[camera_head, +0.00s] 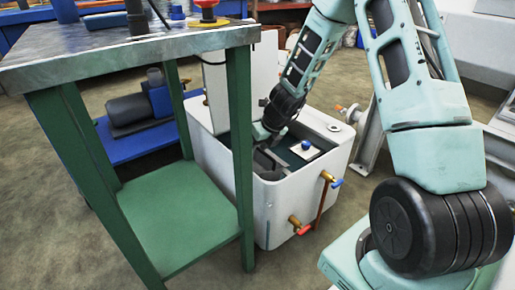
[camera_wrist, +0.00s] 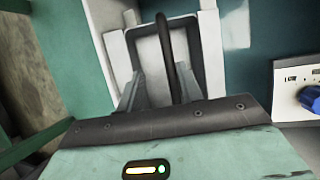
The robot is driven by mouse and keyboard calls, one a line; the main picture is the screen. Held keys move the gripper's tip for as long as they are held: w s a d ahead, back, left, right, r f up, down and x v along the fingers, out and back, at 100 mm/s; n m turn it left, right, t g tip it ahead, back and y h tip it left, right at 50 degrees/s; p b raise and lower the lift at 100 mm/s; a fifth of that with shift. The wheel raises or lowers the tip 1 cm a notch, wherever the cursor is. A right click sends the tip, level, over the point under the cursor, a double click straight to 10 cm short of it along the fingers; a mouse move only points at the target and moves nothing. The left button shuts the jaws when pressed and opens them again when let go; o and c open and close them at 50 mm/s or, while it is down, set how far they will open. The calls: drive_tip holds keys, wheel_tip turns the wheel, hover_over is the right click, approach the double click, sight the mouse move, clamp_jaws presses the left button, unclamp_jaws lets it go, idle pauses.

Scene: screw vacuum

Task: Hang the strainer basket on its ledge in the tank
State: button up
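The tank (camera_head: 225,172) is an open white box on the floor, with dark green inner walls. My gripper (camera_head: 262,137) reaches down into its left part from above. In the wrist view, a dark bar-like handle (camera_wrist: 165,45) runs between the two fingers of my gripper (camera_wrist: 160,80). The fingers stand apart with gaps beside the handle, so they look open around it. Beyond them is a grey, open-topped shape with a dark rim, likely the strainer basket (camera_wrist: 147,60). White strips (camera_wrist: 211,55) flank it, possibly the ledge. Whether the basket touches them is unclear.
A white plate with a blue knob (camera_head: 306,146) sits at the tank's right; the knob also shows in the wrist view (camera_wrist: 312,98). Valves (camera_head: 295,222) stick out from the tank's front. A green-legged workbench (camera_head: 240,150) stands close on the left.

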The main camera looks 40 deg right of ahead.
drive_tip(key=p+v, duration=0.9)
drive_tip(key=v, duration=0.8)
drive_tip(key=shift+p, duration=0.4)
drive_tip(key=shift+s+d, duration=0.1)
